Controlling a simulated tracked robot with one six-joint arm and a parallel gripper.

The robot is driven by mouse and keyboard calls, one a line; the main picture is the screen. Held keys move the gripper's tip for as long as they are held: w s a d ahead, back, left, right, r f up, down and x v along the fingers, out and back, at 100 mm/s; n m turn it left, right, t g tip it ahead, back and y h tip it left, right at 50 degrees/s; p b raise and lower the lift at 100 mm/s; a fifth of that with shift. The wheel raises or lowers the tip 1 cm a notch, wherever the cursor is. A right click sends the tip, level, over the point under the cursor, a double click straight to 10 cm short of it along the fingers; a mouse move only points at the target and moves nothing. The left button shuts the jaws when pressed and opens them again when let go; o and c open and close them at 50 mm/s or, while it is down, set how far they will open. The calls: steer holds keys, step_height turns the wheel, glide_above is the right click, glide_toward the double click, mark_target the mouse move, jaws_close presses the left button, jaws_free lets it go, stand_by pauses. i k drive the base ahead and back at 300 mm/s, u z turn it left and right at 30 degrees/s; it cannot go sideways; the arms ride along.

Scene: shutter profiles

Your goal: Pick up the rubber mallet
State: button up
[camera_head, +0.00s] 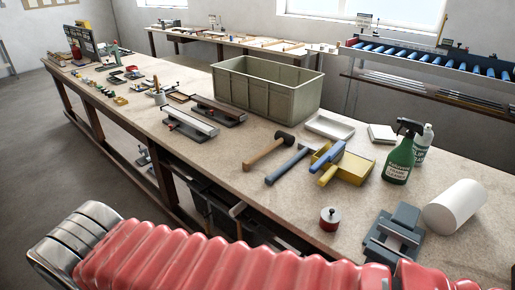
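The rubber mallet (268,151) lies on the workbench (232,157), near its front edge and in front of the large grey-green crate. It has a light wooden handle pointing to the lower left and a dark head at the upper right end. A second hammer-like tool (287,166) with a blue-grey handle lies close to its right. My arm, with a red ribbed cover, crosses the bottom of the view, well short of the mallet. My gripper's fingers do not show.
The grey-green crate (262,97) stands behind the mallet. Bare bench lies left of the mallet.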

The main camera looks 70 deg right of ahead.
mark_target(281, 137)
steer(key=u, duration=0.1)
steer(key=i, duration=1.8)
steer(key=z, duration=2.85)
